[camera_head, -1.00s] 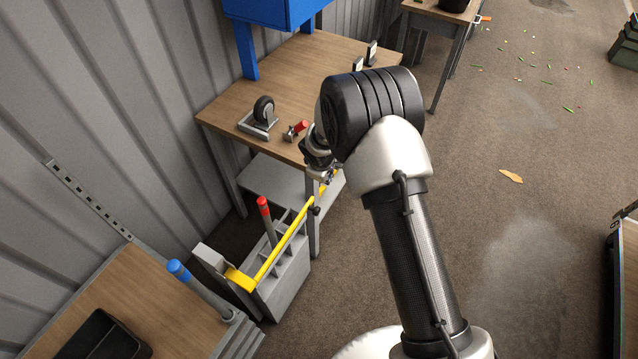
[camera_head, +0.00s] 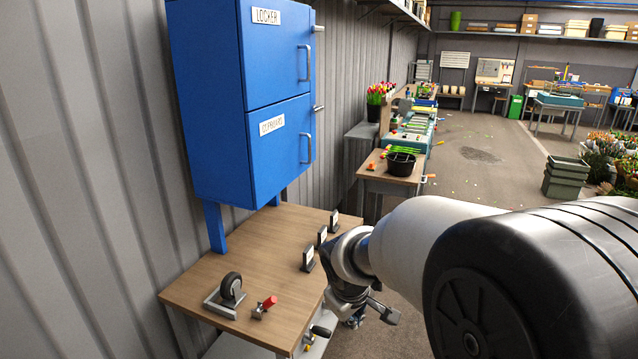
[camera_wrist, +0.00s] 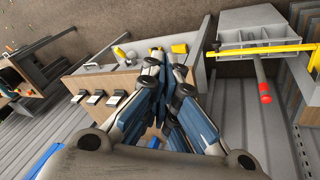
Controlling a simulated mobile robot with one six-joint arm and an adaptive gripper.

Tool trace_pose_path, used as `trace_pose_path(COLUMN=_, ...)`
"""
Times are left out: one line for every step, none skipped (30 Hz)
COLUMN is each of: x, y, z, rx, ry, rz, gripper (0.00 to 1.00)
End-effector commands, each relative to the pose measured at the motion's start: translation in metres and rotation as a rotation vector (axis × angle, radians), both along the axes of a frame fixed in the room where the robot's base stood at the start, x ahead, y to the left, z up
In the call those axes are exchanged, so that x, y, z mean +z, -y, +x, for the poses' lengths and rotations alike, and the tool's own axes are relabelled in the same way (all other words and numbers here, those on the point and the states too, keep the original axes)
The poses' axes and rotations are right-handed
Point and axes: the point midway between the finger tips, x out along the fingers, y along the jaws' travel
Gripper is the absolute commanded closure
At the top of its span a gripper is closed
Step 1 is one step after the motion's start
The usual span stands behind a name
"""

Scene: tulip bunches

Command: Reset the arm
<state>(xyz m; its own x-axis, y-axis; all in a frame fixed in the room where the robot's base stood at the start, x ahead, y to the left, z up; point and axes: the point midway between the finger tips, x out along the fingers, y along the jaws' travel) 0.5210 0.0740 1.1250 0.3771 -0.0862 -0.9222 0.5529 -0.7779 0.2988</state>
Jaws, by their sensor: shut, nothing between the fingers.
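My arm reaches in from the right in the head view, and my gripper (camera_head: 372,312) hangs past the front right edge of the wooden table (camera_head: 215,270). In the wrist view my gripper (camera_wrist: 165,75) is in the middle foreground, its fingers together and empty. It touches nothing that I can make out.
On the table are a caster wheel (camera_head: 231,287), a red-handled piece (camera_head: 266,306) and small upright holders (camera_head: 308,258). Floor beyond is open.

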Motion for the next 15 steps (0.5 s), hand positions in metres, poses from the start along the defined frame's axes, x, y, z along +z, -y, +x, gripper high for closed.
trace_pose_path(x=0.022, y=0.013, z=-0.017, rx=-0.051, ry=0.013, rz=0.02, gripper=1.0)
trace_pose_path(x=0.032, y=0.019, z=-0.029, rx=-0.082, ry=0.015, rz=0.032, gripper=1.0)
trace_pose_path(x=0.045, y=0.027, z=-0.044, rx=-0.12, ry=0.018, rz=0.048, gripper=1.0)
trace_pose_path(x=0.053, y=0.033, z=-0.056, rx=-0.149, ry=0.021, rz=0.061, gripper=1.0)
trace_pose_path(x=0.061, y=0.039, z=-0.068, rx=-0.179, ry=0.024, rz=0.074, gripper=1.0)
trace_pose_path(x=0.071, y=0.045, z=-0.084, rx=-0.215, ry=0.027, rz=0.093, gripper=1.0)
trace_pose_path(x=0.077, y=0.05, z=-0.097, rx=-0.243, ry=0.029, rz=0.105, gripper=1.0)
trace_pose_path(x=0.083, y=0.054, z=-0.11, rx=-0.27, ry=0.031, rz=0.119, gripper=1.0)
trace_pose_path(x=0.09, y=0.059, z=-0.127, rx=-0.305, ry=0.034, rz=0.139, gripper=1.0)
trace_pose_path(x=0.094, y=0.063, z=-0.14, rx=-0.333, ry=0.035, rz=0.154, gripper=1.0)
trace_pose_path(x=0.097, y=0.066, z=-0.153, rx=-0.357, ry=0.038, rz=0.169, gripper=1.0)
trace_pose_path(x=0.101, y=0.069, z=-0.171, rx=-0.391, ry=0.04, rz=0.189, gripper=1.0)
trace_pose_path(x=0.103, y=0.071, z=-0.184, rx=-0.415, ry=0.042, rz=0.203, gripper=1.0)
trace_pose_path(x=0.104, y=0.073, z=-0.196, rx=-0.438, ry=0.043, rz=0.22, gripper=1.0)
trace_pose_path(x=0.105, y=0.075, z=-0.211, rx=-0.466, ry=0.045, rz=0.237, gripper=1.0)
